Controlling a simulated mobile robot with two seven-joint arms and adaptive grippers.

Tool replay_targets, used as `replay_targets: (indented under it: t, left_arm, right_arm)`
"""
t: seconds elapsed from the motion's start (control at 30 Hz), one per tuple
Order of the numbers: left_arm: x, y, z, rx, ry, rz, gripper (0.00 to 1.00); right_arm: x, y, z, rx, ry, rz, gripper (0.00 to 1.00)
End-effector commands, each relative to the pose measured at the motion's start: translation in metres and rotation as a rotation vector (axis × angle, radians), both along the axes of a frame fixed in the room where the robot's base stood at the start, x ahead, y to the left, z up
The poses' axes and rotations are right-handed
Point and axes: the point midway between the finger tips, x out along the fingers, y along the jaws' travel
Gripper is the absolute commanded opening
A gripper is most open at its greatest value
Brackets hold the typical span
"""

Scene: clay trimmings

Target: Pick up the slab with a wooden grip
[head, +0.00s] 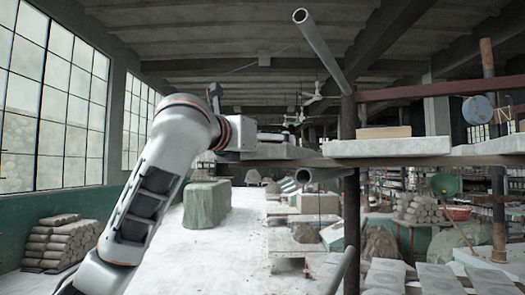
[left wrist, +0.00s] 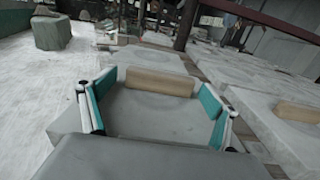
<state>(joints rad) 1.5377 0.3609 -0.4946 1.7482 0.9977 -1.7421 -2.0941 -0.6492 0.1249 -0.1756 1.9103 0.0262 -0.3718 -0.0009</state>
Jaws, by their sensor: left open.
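In the left wrist view a grey slab (left wrist: 150,118) lies flat on a shelf, with a tan wooden grip (left wrist: 160,81) across its far part. My left gripper (left wrist: 158,97) is open, its teal-lined fingers apart on either side of the slab's upper surface. The wooden grip shows between and slightly beyond the fingertips; I cannot tell whether they touch it. In the head view my left arm reaches to the raised shelf and the hand (head: 270,138) is seen edge-on. A second slab (head: 390,148) with a wooden grip (head: 383,132) lies to the right. My right gripper is out of view.
In the wrist view the second wooden grip (left wrist: 298,112) is to the right. A rusty upright post (head: 350,200) and grey pipe (head: 322,52) stand near the shelf. A wrapped block (head: 206,204) and stacked bags (head: 60,243) are on the floor.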

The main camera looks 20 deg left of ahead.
Motion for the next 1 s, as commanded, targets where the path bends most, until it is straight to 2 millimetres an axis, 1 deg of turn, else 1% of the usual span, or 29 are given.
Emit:
replay_targets:
  t: [0.1,0.27,0.3,0.37,0.4,0.47,0.5,0.57,0.6,0.87,1.0]
  left_arm:
    - [0.005,0.0,0.0,0.001,0.001,0.001,0.89]
    - [0.005,0.0,-0.001,0.001,0.0,0.001,0.89]
    - [0.005,0.0,-0.001,0.001,0.0,0.001,0.86]
    - [0.005,0.0,0.0,0.001,0.0,0.001,0.71]
    - [0.005,0.0,0.0,0.001,0.0,0.001,0.6]
    - [0.005,0.0,0.0,0.001,0.0,0.001,0.45]
    - [0.005,0.0,0.0,0.001,0.0,0.001,0.34]
    - [0.005,0.0,0.0,0.001,0.0,0.001,0.19]
    - [0.003,0.0,0.003,-0.002,-0.006,0.001,0.17]
    - [0.003,0.0,0.005,-0.002,-0.007,0.001,0.17]
    - [0.003,0.0,0.015,-0.002,-0.008,0.001,0.17]
  right_arm:
    - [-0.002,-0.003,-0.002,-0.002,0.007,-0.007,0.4]
    - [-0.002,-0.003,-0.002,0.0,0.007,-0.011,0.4]
    - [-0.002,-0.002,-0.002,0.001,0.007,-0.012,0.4]
    - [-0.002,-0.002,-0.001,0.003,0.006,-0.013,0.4]
    - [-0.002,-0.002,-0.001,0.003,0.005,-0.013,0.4]
    - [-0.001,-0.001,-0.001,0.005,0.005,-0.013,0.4]
    - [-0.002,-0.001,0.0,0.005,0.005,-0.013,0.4]
    - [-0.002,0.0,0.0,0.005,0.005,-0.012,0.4]
    - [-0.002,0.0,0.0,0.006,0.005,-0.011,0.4]
    - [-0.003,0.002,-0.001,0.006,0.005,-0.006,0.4]
    - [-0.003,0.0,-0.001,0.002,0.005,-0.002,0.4]
